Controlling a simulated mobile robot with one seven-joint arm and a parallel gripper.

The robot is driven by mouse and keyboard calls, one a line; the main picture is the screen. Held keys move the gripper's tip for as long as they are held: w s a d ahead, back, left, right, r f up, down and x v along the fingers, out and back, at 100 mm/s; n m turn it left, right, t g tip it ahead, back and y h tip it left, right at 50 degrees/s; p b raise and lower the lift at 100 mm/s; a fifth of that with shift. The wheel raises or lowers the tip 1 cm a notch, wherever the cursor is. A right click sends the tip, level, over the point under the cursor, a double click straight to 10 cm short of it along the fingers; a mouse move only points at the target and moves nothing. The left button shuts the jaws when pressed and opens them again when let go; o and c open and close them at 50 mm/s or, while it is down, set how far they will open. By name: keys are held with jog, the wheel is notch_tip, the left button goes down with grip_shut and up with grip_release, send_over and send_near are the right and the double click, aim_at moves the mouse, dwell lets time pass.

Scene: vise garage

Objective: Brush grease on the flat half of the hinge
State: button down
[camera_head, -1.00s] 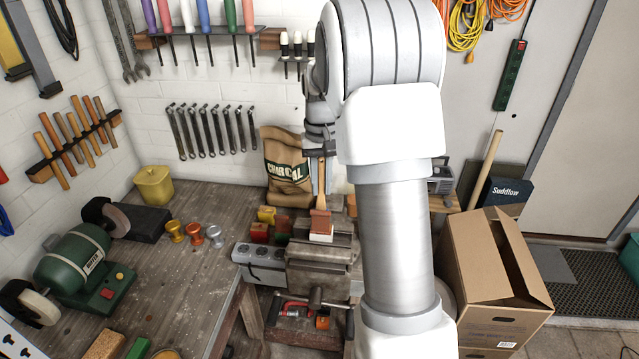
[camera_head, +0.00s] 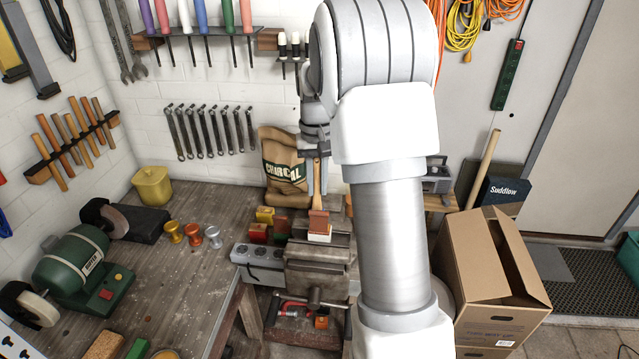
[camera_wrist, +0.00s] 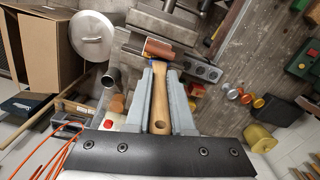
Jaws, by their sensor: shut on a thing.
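My gripper (camera_wrist: 163,82) is shut on the wooden handle (camera_wrist: 160,100) of a brush, and the handle lies between its two grey fingers in the wrist view. In the head view the brush (camera_head: 318,220) hangs upright, handle up, with a reddish-brown head over the vise (camera_head: 318,265). A pale block or edge (camera_head: 319,238) shows right under the brush head. I cannot tell whether the brush touches it. The hinge cannot be made out clearly. My arm hides part of the vise's right side.
A charcoal bag (camera_head: 286,165) stands behind. A green bench grinder (camera_head: 80,260) is at left. A cardboard box (camera_head: 490,285) stands at right. Bare bench (camera_head: 170,290) lies at left.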

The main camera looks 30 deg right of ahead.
jog(key=shift+s+d, duration=0.1)
jog(key=shift+d, duration=0.05)
jog(key=shift+s+d+r, duration=0.15)
jog(key=shift+s+d, duration=0.15)
jog(key=shift+d, duration=0.2)
jog(key=shift+w+a, duration=0.1)
jog(key=shift+a, duration=0.05)
jog(key=shift+w+a, duration=0.35)
jog(key=shift+a, duration=0.15)
jog(key=shift+s+d+f, duration=0.2)
jog(key=shift+s+d, duration=0.3)
jog(key=shift+d, duration=0.15)
jog(key=shift+w+a, duration=0.1)
jog(key=shift+w+a, duration=0.35)
jog(key=shift+a, duration=0.25)
